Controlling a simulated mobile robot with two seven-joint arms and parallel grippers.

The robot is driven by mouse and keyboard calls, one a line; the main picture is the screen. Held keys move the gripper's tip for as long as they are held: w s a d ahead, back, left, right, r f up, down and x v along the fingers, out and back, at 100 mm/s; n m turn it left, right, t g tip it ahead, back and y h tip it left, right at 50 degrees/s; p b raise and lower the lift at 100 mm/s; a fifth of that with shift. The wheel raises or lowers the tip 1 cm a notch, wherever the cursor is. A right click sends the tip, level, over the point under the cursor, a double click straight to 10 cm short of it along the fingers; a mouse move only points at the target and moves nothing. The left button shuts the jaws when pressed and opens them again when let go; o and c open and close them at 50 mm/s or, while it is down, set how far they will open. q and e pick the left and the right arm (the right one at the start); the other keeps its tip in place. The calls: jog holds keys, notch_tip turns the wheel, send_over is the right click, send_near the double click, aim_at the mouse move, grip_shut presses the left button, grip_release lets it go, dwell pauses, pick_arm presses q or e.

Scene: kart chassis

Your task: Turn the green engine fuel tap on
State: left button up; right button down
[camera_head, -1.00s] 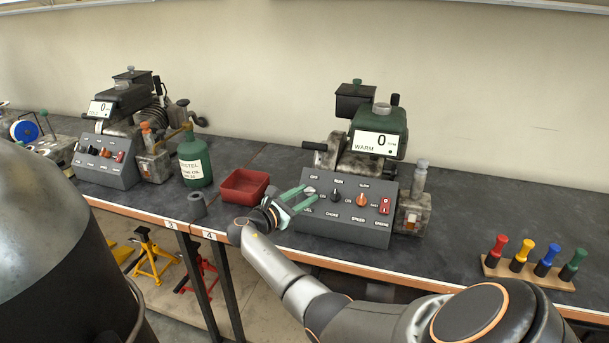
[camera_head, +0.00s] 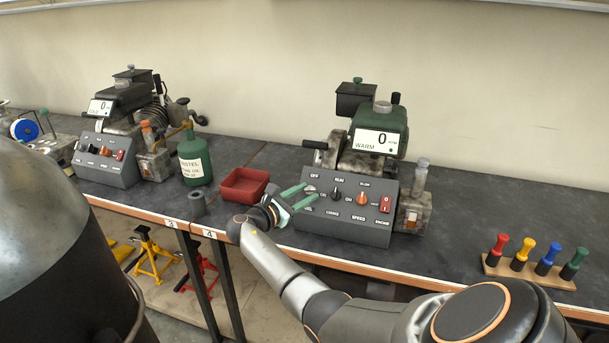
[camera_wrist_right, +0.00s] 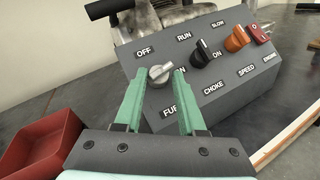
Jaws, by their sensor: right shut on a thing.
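The green engine (camera_head: 378,124) stands behind a grey control panel (camera_head: 341,229) whose display reads 0 and WARM. The fuel tap is a round silver knob (camera_wrist_right: 160,75) at the left end of the panel, with OFF above it, ON to its right and FUEL below. In the head view the right gripper (camera_head: 311,191) reaches the panel's left end from the front left. My left gripper is not in view.
Beside the fuel knob are a black choke knob (camera_wrist_right: 202,50), an orange speed knob (camera_wrist_right: 238,38) and a red engine switch (camera_wrist_right: 259,32). A red tray (camera_head: 242,187) and a green bottle (camera_head: 195,161) stand to the left. Coloured-handled tools (camera_head: 520,254) stand on the right.

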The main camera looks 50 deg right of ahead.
jog(key=shift+w+r, duration=0.2)
jog(key=shift+r, duration=0.1)
jog(key=c, duration=0.7)
grip_release()
jog(key=shift+a, duration=0.1)
jog(key=shift+c, duration=0.2)
jog(key=shift+o, duration=0.9)
jog(key=shift+f, duration=0.2)
jog(key=a+r, duration=0.1)
jog(key=a, duration=1.1)
jog(key=shift+a, duration=0.2)
